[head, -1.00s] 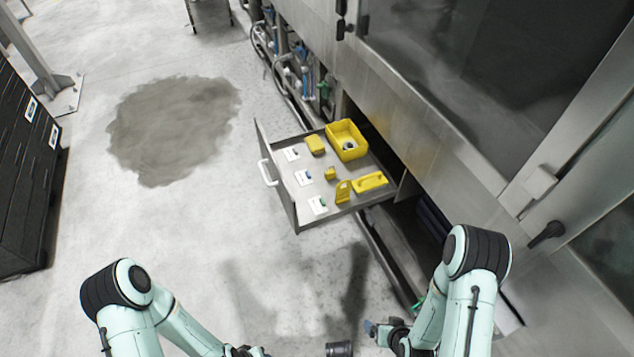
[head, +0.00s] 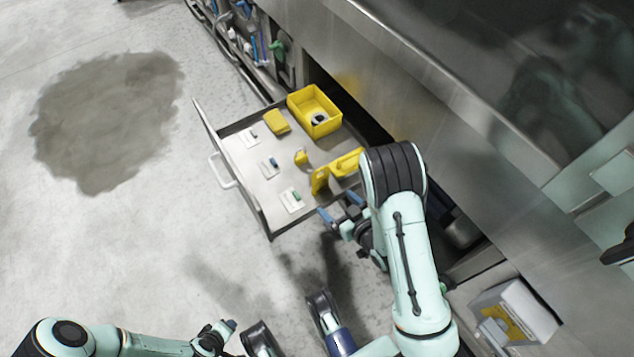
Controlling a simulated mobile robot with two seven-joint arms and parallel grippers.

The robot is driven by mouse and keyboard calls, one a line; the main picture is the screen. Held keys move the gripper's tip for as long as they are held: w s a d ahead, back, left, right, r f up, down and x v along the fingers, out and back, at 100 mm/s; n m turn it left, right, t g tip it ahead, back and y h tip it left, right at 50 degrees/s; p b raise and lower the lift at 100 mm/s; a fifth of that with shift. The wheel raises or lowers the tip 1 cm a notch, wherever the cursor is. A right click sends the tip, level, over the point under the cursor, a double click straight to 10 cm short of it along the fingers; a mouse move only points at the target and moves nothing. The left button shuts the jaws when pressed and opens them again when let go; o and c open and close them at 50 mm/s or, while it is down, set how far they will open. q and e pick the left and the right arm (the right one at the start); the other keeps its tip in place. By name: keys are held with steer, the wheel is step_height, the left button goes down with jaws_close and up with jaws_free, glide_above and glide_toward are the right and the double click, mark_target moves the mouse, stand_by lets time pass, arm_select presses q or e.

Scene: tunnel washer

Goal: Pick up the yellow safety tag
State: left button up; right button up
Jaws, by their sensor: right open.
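An open metal drawer (head: 257,184) holds several yellow pieces. A flat upright yellow piece (head: 319,180) stands near its front right corner; it looks most like the safety tag, but I cannot be sure. A small yellow piece (head: 301,158) is just behind it, and a longer yellow piece (head: 345,163) lies to its right, partly hidden by my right arm. My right gripper (head: 340,207) is open and empty, with blue fingertips just outside the drawer's near right corner, close to the upright piece. My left gripper (head: 226,328) is low at the bottom, far from the drawer; its jaws are unclear.
A yellow bin (head: 322,128) with a dark and white item inside sits at the drawer's back, beside a yellow block (head: 277,121). White cards (head: 292,201) with small coloured items lie along the left. The steel machine (head: 440,85) borders the right. Floor on the left is clear.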

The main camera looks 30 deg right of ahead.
mark_target(321, 186)
steer(key=x, duration=0.3)
steer(key=shift+w+f+b, duration=0.2)
steer(key=shift+w+b, duration=0.1)
steer(key=shift+d+r+b+x, duration=0.1)
steer(key=shift+b+x, duration=0.3)
steer(key=shift+x, duration=1)
steer(key=shift+d+r+b+x, duration=0.15)
steer(key=shift+b+x, duration=0.2)
steer(key=shift+x, duration=1)
arm_select(q)
steer(key=shift+g, duration=0.6)
steer(key=s+f, duration=0.3)
steer(key=f, duration=0.1)
steer(key=shift+s+a, duration=0.35)
steer(key=shift+s, duration=0.05)
arm_select(e)
steer(key=c, duration=1.1)
